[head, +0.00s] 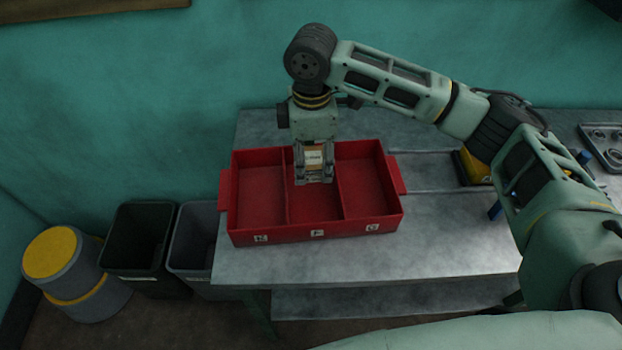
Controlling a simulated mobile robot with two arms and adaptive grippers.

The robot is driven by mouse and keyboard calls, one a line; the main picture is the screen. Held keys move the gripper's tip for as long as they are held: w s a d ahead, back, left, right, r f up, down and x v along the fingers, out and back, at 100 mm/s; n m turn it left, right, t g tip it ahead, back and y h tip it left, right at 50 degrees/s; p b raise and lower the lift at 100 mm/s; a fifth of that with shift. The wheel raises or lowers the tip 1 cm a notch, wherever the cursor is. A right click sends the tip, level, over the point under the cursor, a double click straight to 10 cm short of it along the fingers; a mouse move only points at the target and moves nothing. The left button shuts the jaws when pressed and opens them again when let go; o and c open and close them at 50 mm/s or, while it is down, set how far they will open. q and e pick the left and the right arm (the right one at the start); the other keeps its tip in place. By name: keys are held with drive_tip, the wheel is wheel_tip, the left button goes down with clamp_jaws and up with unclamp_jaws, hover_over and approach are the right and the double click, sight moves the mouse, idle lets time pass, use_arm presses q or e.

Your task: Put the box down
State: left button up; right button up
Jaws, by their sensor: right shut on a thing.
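A small box with a pale label (314,158) is between the fingers of my right gripper (314,176). The gripper points straight down and is shut on the box, hiding much of it. Both are at the middle compartment of a red tray (312,233), in its back half. I cannot tell whether the box touches the compartment floor. The tray has three compartments side by side, and the left and right ones look empty. Small white labels mark its front wall. My left gripper is not in view.
The tray sits at the left of a grey metal workbench (450,255). A yellow and black item (470,167) and a metal tray (603,143) are at the right. The bench's front is clear.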

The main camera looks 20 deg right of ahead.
sight(312, 198)
drive_tip(key=f, duration=0.2)
drive_tip(key=shift+s+f+p, duration=0.3)
drive_tip(key=shift+s, duration=0.05)
drive_tip(key=f, duration=0.2)
drive_tip(key=shift+s+a+f+p, duration=0.15)
drive_tip(key=shift+s+f+p, duration=0.15)
drive_tip(key=shift+s, duration=0.05)
drive_tip(key=f, duration=0.3)
drive_tip(key=shift+w, duration=0.25)
drive_tip(key=shift+f+p, duration=0.3)
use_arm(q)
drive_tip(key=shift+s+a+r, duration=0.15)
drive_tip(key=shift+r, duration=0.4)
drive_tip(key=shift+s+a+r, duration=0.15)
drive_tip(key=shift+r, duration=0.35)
use_arm(e)
drive_tip(key=o, duration=0.9)
drive_tip(key=shift+f, duration=0.15)
drive_tip(key=o, duration=0.4)
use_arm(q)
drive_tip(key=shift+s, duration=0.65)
use_arm(e)
drive_tip(key=shift+o, duration=0.2)
